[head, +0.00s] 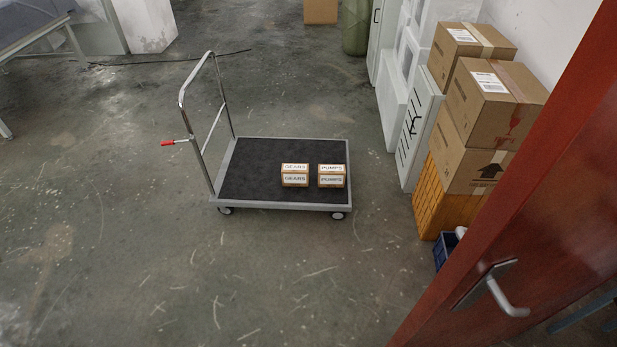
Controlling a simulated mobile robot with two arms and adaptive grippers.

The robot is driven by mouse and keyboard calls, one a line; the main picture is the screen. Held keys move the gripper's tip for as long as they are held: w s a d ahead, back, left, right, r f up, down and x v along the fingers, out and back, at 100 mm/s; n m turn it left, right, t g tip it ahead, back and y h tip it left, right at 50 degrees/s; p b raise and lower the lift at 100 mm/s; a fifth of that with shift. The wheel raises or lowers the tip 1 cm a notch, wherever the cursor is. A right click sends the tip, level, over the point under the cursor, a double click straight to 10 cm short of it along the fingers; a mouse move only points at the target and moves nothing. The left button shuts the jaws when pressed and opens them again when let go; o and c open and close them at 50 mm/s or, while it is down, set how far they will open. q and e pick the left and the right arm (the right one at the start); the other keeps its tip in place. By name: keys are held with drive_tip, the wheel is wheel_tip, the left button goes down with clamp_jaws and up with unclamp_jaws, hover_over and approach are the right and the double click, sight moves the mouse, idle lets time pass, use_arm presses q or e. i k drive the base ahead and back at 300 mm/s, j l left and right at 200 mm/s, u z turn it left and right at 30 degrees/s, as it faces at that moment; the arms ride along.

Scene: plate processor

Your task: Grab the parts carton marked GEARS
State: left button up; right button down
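A small brown parts carton marked GEARS (295,175) sits on the dark deck of a platform trolley (255,170). Its white labels show on the top and the front. A similar carton marked PUMPS (332,176) stands just to its right, with a small gap between them. Both are near the trolley's front right part. Neither of my grippers shows in the head view.
The trolley's metal push handle (187,120) rises at its left end. Stacked cardboard boxes (492,103) and white panels (416,130) line the right wall. A red door (530,200) with a handle fills the lower right. The floor in front and left is clear.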

sight(292, 175)
drive_tip(key=i+j, duration=0.1)
drive_tip(key=j, duration=0.65)
drive_tip(key=i+j+z, duration=0.3)
drive_tip(key=i+j, duration=0.15)
drive_tip(key=i, duration=0.15)
drive_tip(key=i+j+z, duration=0.3)
drive_tip(key=i+j, duration=0.3)
